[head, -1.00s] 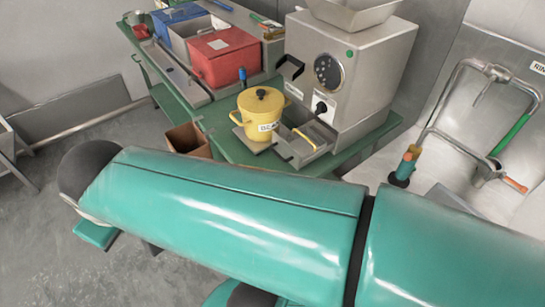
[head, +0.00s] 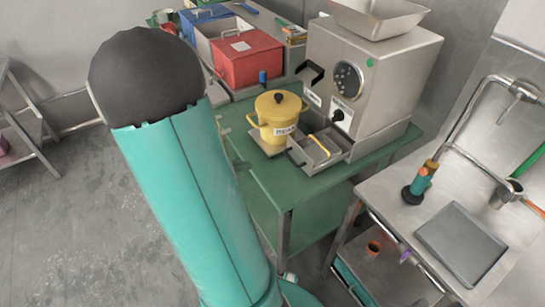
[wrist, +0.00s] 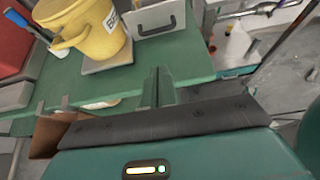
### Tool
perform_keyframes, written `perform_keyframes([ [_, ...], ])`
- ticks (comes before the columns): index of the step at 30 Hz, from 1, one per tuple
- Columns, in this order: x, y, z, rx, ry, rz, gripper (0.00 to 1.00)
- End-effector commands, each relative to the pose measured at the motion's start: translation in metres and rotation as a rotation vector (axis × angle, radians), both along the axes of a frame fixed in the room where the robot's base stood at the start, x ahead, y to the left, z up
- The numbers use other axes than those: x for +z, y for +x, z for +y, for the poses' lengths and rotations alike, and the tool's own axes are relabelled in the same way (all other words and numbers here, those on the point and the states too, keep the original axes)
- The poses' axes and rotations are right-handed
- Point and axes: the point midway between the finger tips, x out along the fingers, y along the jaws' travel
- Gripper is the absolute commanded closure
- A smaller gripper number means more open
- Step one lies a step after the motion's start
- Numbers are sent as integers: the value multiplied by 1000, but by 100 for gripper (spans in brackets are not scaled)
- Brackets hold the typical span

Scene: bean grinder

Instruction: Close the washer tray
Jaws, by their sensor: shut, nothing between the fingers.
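No part is marked as the washer tray, so I cannot tell for certain which it is. On the right of the head view, a steel sink counter (head: 408,190) carries a flat grey rectangular tray or lid (head: 460,243). At the grinder's base, a shallow metal tray (head: 306,152) with a yellow-handled tool in it sticks out towards me; it also shows at the top of the wrist view (wrist: 172,28). My gripper (wrist: 160,85) is shut and empty over the green table's edge, apart from that tray. The head view does not show my gripper.
The steel grinder (head: 385,85) and a yellow pot (head: 277,118) stand on the green table (head: 270,185). Red (head: 248,60) and blue bins are behind. A curved faucet (head: 465,115) rises over the counter. Shelves hold items below it. Floor is open at left.

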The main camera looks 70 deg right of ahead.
Motion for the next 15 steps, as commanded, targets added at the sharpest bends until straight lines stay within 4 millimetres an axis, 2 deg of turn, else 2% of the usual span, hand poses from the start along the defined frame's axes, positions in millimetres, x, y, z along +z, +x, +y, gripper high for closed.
perform_keyframes([
  [8,-14,-18,-20,3,4,19,100],
  [15,-36,-45,-50,4,4,18,100],
])
